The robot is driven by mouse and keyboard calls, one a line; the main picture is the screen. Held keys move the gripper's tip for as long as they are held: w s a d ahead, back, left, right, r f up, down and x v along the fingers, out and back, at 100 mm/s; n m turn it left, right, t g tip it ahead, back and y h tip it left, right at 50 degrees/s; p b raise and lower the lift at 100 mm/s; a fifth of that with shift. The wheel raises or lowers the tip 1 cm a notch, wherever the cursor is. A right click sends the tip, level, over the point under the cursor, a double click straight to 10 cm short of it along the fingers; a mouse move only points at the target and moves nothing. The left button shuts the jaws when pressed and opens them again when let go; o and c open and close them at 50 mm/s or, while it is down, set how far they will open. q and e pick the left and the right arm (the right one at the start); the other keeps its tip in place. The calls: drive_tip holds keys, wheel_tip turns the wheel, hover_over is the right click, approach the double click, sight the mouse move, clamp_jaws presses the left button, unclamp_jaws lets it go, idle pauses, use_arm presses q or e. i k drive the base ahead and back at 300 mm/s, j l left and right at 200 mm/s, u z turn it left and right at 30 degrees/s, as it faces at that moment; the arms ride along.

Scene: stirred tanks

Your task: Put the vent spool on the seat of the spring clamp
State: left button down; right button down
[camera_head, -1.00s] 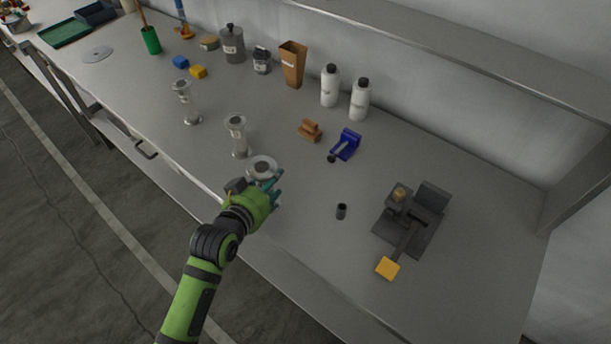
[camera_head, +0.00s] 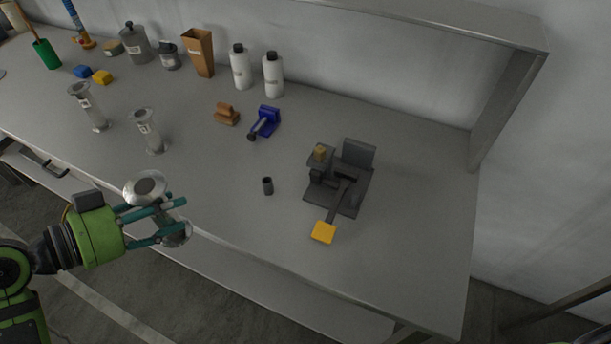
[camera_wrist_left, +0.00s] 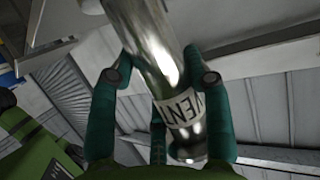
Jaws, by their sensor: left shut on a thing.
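The vent spool (camera_head: 146,186) is a shiny metal tube with flanged ends. My left gripper (camera_head: 180,220) is shut around its body and holds it near the table's front edge, tilted in the head view. In the left wrist view the spool (camera_wrist_left: 150,45) lies between the green fingers (camera_wrist_left: 160,100), and its label reads "VENT". The spring clamp (camera_head: 340,185) is a dark grey device with a yellow lever pad (camera_head: 323,232), standing on the table well to the right of the gripper. Its seat cannot be clearly made out. My right gripper is not in view.
Two similar metal spools (camera_head: 90,107) and (camera_head: 149,131) stand behind the gripper. A blue clamp (camera_head: 266,121), a brown block (camera_head: 227,114) and white bottles (camera_head: 241,68) are further back. The table's front right is clear.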

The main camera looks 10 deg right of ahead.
sight(362, 181)
drive_tip(key=k+l+z, duration=0.3)
drive_tip(key=l, duration=0.35)
drive_tip(key=l+z, duration=0.3)
drive_tip(key=l, duration=0.4)
drive_tip(key=k+l+z, duration=0.1)
drive_tip(key=l+z, duration=0.2)
drive_tip(key=l, duration=0.45)
drive_tip(key=i+j, duration=0.3)
drive_tip(key=j, duration=0.15)
